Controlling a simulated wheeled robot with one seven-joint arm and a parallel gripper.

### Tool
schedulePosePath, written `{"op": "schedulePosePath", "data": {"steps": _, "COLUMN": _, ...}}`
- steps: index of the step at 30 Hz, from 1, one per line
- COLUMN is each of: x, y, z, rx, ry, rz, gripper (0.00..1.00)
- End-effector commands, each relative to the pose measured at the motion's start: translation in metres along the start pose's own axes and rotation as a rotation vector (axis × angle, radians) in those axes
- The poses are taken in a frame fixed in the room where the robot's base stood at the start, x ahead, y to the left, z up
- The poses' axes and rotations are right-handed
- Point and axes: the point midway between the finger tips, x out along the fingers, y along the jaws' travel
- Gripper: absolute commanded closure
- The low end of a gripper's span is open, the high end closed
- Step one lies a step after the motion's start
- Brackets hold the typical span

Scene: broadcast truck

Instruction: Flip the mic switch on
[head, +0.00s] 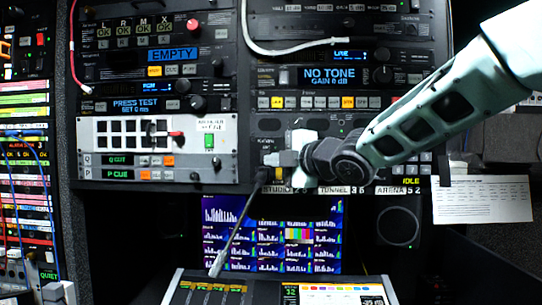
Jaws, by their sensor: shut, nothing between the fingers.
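My gripper (272,158) is shut and empty. It points left in front of the lower part of the right-hand rack panel (262,125), just above the base of a gooseneck microphone (240,222). The microphone's thin stem runs down and left from that panel to a pale tip. I cannot pick out the mic switch; my gripper and wrist cover part of the panel around the microphone's base. Whether the fingers touch the panel cannot be told.
Left of my gripper is a panel with a white switch block (130,126) and a red-tipped lever. Cables hang over the upper racks. Below are a monitor (270,245) and a desk console (235,292). A paper sheet (484,200) hangs at the right.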

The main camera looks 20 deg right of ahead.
Motion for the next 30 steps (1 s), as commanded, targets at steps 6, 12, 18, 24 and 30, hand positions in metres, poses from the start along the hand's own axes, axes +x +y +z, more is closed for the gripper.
{"op": "schedulePosePath", "data": {"steps": 6, "x": 0.031, "y": 0.005, "z": 0.013, "rx": 0.001, "ry": -0.003, "rz": -0.003, "gripper": 1.0}}
{"op": "schedulePosePath", "data": {"steps": 12, "x": 0.043, "y": 0.002, "z": 0.025, "rx": 0.001, "ry": -0.002, "rz": -0.001, "gripper": 1.0}}
{"op": "schedulePosePath", "data": {"steps": 18, "x": 0.046, "y": 0.001, "z": 0.029, "rx": 0.0, "ry": -0.001, "rz": 0.0, "gripper": 1.0}}
{"op": "schedulePosePath", "data": {"steps": 24, "x": 0.046, "y": 0.0, "z": 0.029, "rx": 0.0, "ry": -0.001, "rz": 0.0, "gripper": 1.0}}
{"op": "schedulePosePath", "data": {"steps": 30, "x": 0.047, "y": -0.004, "z": 0.03, "rx": -0.009, "ry": 0.0, "rz": 0.011, "gripper": 1.0}}
